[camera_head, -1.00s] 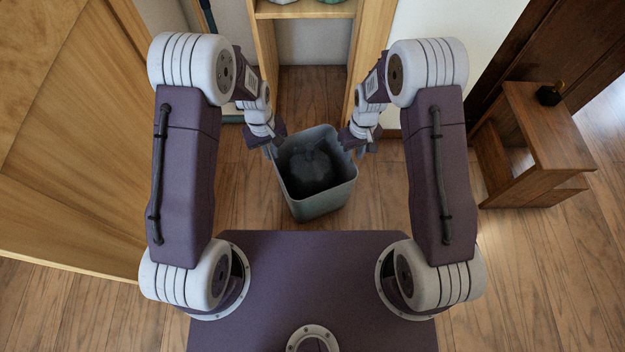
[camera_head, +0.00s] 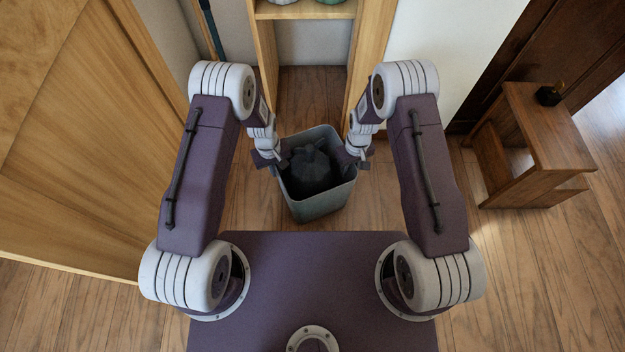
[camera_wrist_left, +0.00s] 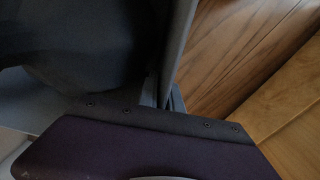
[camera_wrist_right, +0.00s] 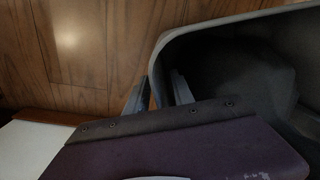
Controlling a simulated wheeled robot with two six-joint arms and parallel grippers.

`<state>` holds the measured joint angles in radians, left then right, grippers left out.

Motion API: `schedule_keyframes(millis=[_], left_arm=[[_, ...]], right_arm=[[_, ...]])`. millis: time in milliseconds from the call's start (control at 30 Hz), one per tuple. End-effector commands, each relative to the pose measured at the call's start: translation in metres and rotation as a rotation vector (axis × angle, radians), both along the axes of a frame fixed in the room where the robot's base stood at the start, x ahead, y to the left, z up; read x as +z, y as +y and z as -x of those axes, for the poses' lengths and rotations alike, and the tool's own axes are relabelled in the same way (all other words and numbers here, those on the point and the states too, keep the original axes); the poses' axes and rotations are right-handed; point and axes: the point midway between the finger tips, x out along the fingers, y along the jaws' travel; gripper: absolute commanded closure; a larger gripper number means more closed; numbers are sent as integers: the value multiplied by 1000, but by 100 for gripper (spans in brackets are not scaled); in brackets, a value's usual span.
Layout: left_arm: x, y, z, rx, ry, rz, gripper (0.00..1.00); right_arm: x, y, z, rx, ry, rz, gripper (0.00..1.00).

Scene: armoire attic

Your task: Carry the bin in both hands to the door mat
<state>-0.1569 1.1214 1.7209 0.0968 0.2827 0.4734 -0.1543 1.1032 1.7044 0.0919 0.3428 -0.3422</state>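The grey bin (camera_head: 322,208) stands upright on the wooden floor in front of my base, with a dark lumpy thing (camera_head: 311,170) inside. My left gripper (camera_head: 272,158) is at the bin's left rim, and my right gripper (camera_head: 356,158) is at its right rim. Both look open, one finger inside and one outside the wall. The left wrist view shows the bin wall (camera_wrist_left: 182,40) between the left fingers (camera_wrist_left: 164,95). The right wrist view shows the rim (camera_wrist_right: 172,38) between the right fingers (camera_wrist_right: 158,92), with a gap. No door mat is in view.
A wooden shelf unit (camera_head: 262,50) stands just behind the bin. A large wooden panel (camera_head: 85,150) is on the left. A small wooden table (camera_head: 545,125) with a dark object (camera_head: 549,95) stands on the right. The floor right of the bin is clear.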

Motion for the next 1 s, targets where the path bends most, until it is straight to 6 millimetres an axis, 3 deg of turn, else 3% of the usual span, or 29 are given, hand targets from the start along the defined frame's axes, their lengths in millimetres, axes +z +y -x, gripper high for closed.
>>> schedule_keyframes(millis=[33,100,1000], left_arm=[[0,0,0,0,0,0,100],[0,0,0,0,0,0,100],[1,0,0,1,1,0,100]], right_arm=[[0,0,0,0,0,0,82],[0,0,0,0,0,0,100],[0,0,0,0,1,0,100]])
